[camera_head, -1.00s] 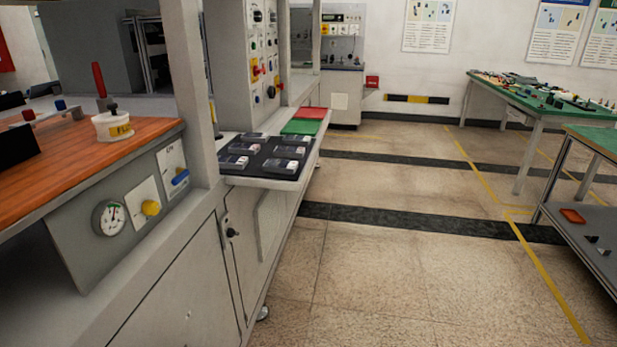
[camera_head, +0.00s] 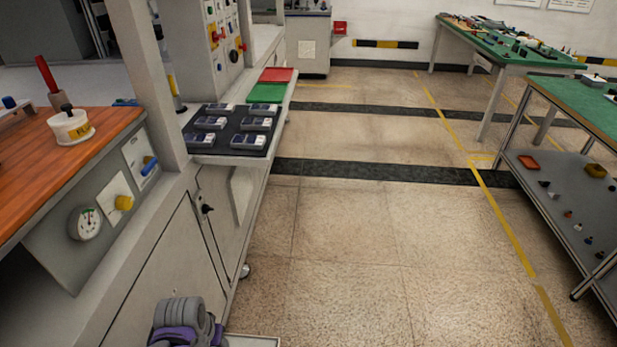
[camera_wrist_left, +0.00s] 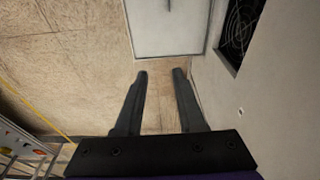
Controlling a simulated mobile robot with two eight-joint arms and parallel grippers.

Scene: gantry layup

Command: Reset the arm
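A grey and purple part of my own arm (camera_head: 183,322) shows at the bottom of the head view, low beside the workstation; no fingertips show there. In the left wrist view my left gripper (camera_wrist_left: 159,73) has its two dark fingers apart, with nothing between them. Bare floor and the lower edge of a pale cabinet (camera_wrist_left: 165,28) lie beyond the fingers. A pale wall panel with a dark fan grille (camera_wrist_left: 240,28) stands to the right of them. My right gripper is not in view.
The workstation (camera_head: 150,265) fills the left side, with a black tray (camera_head: 232,143) of several small boxes and green (camera_head: 266,93) and red (camera_head: 275,75) pads on its ledge. A green-topped table (camera_head: 510,50) and a shelved bench (camera_head: 560,185) stand right. The tiled floor between is clear.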

